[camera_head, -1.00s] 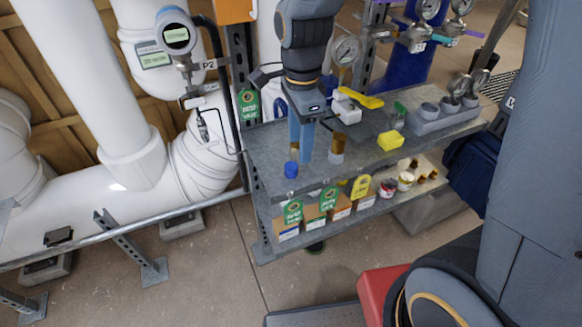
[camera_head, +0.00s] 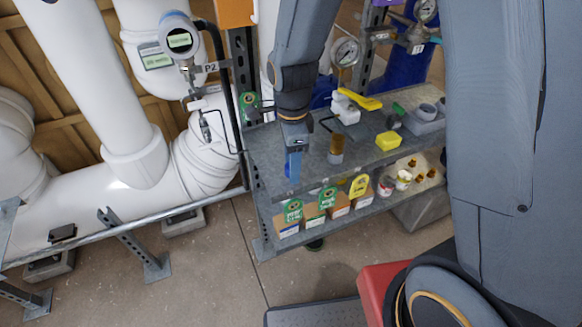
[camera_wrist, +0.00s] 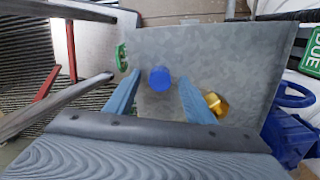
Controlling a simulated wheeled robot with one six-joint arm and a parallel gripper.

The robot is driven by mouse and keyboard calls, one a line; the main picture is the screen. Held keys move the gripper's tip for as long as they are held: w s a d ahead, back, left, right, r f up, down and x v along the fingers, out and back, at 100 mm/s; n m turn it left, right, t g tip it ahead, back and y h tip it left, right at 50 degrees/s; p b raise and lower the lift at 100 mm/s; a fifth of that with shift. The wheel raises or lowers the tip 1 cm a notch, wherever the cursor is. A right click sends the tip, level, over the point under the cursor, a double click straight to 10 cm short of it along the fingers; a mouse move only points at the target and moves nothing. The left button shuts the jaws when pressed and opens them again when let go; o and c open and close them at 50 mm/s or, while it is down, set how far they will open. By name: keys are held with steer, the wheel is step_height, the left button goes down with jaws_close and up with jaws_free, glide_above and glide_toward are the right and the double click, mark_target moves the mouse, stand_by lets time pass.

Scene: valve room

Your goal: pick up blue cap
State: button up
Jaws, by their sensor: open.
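The blue cap (camera_wrist: 160,79) stands on the grey metal shelf top (camera_wrist: 215,50), near its front left end. In the wrist view it shows between the two blue fingers of my gripper (camera_wrist: 156,92), apart from both. In the head view my gripper (camera_head: 293,172) points down over the shelf's left end, and its fingers hide most of the cap (camera_head: 288,170). The fingers are open with nothing held between them.
A brass-and-grey fitting (camera_head: 336,150) stands close to the right of my gripper.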

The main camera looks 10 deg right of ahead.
steer(key=shift+f, duration=0.15)
steer(key=c, duration=1)
steer(key=shift+r+b, duration=0.8)
steer(key=shift+r, duration=4.25)
steer(key=shift+o, duration=0.9)
steer(key=shift+c, duration=0.8)
